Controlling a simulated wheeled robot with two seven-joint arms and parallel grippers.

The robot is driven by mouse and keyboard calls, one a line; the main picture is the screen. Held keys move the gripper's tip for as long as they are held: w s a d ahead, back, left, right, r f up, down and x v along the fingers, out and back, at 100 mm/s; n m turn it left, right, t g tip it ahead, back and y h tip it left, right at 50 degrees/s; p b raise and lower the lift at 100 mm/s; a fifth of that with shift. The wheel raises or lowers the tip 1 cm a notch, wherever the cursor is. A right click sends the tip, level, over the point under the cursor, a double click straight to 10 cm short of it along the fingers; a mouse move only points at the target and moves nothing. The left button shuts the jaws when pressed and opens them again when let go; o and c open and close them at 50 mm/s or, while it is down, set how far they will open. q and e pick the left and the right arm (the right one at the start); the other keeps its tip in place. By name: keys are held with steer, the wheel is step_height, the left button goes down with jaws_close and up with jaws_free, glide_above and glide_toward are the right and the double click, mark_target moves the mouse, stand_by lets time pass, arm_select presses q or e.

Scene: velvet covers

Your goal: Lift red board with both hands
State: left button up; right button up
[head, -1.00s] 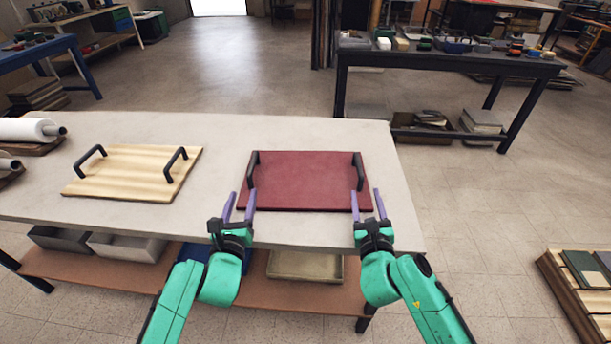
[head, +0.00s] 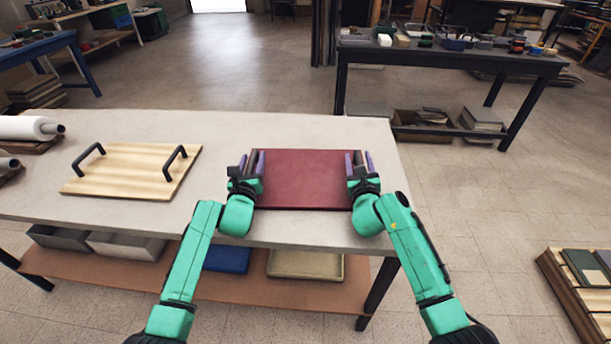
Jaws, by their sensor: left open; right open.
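The red board (head: 304,180) lies flat near the front right of the pale table. It has a dark handle at each short side, now mostly hidden by my grippers. My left gripper (head: 253,163) is open at the board's left handle, its fingers apparently on either side of it. My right gripper (head: 359,163) is open at the right handle in the same way. Whether the fingers touch the handles cannot be told.
A pale wooden board (head: 133,171) with two black handles lies to the left on the table (head: 200,125). White rolls (head: 28,128) lie at the far left. A dark workbench (head: 440,60) with small items stands behind at right.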

arm_select(q)
jaws_close()
arm_select(e)
jaws_close()
steer(key=shift+f, duration=0.1)
stand_by(0.9)
arm_select(q)
steer(key=shift+r, duration=0.1)
